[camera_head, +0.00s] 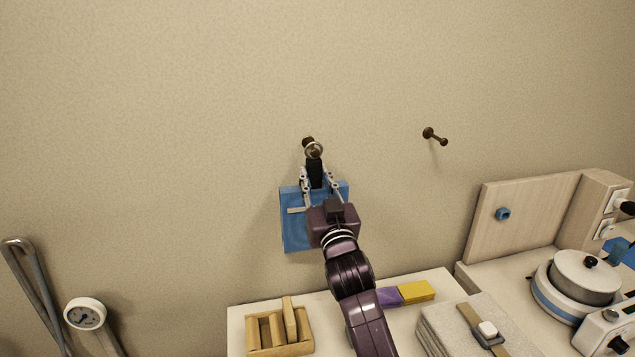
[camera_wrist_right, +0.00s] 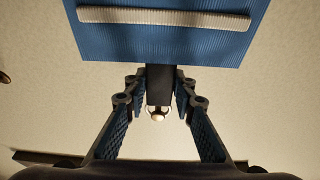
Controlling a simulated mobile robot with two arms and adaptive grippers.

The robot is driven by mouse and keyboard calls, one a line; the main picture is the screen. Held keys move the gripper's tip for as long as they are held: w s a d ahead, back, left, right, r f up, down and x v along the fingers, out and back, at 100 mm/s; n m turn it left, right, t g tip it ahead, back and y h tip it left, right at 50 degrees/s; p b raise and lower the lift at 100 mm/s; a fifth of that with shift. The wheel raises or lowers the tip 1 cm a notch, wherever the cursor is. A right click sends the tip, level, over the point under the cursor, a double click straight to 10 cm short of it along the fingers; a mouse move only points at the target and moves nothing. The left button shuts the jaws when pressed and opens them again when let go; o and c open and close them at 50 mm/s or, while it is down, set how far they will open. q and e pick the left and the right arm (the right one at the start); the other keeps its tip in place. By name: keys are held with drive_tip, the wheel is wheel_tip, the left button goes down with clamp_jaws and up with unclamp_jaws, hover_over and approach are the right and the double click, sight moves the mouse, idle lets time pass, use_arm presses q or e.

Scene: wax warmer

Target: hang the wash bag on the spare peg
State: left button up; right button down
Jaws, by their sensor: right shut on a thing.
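The wash bag (camera_head: 298,232) is a flat blue bag with a pale strip, a black strap (camera_head: 315,172) and a metal ring (camera_head: 313,149) on top. It hangs close to the wall at the left dark peg (camera_head: 307,141). The ring overlaps that peg; I cannot tell whether it is around it. My right gripper (camera_head: 317,180) is shut on the black strap, in front of the bag. The right wrist view shows the strap (camera_wrist_right: 160,84) between the fingers and the blue bag (camera_wrist_right: 170,35) above. The right peg (camera_head: 434,136) is bare. My left gripper is out of view.
Below stands a counter with a wooden rack (camera_head: 280,330), purple and yellow blocks (camera_head: 416,291) and a folded grey towel (camera_head: 470,330). A wax warmer (camera_head: 580,280) and a wooden panel (camera_head: 525,225) stand at right. The wall between the pegs is clear.

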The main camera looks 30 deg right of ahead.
drive_tip(key=shift+w+d, duration=0.15)
drive_tip(key=shift+w, duration=0.45)
drive_tip(key=shift+w+d, duration=0.15)
drive_tip(key=shift+w, duration=0.4)
drive_tip(key=shift+w+f+b, duration=0.25)
drive_tip(key=shift+f+b, duration=0.1)
drive_tip(key=shift+b, duration=0.1)
drive_tip(key=c, duration=1.5)
unclamp_jaws()
drive_tip(key=shift+c, duration=0.2)
drive_tip(key=shift+f, duration=0.1)
drive_tip(key=shift+s, duration=0.15)
drive_tip(key=shift+p+v, duration=0.3)
drive_tip(key=shift+v, duration=1.75)
